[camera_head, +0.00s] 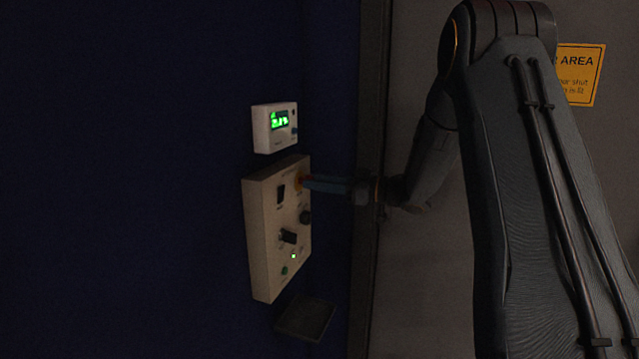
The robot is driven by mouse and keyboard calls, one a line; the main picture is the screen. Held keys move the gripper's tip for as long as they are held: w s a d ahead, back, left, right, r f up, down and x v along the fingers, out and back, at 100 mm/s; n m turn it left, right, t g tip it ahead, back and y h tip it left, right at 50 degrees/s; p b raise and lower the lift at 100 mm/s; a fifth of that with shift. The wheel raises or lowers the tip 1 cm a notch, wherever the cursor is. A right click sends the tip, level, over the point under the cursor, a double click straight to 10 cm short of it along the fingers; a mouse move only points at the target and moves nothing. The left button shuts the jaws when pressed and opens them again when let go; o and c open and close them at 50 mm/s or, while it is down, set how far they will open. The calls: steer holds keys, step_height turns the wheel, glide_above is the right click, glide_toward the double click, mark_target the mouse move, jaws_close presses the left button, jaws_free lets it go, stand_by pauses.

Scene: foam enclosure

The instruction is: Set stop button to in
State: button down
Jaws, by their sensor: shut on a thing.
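The stop button (299,181) shows as a small orange and red spot at the upper right of the beige control panel (262,235). My gripper (308,183) comes in from the right with its bluish fingers level with the button. The fingers are shut on the stop button and their tips hide part of it. How far in the button sits cannot be told from this view.
The panel also bears a black rocker switch (281,194), a black round knob (305,217), a larger black knob (288,236), a lit green indicator (293,256) and a green button (284,270). A display box (275,140) hangs above; a dark tray (305,318) juts out below.

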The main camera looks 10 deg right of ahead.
steer(key=shift+x, duration=0.85)
steer(key=c, duration=1.3)
jaws_free()
steer(key=shift+a, duration=0.15)
steer(key=b+v, duration=0.2)
steer(key=v, duration=0.6)
steer(key=shift+b, duration=0.35)
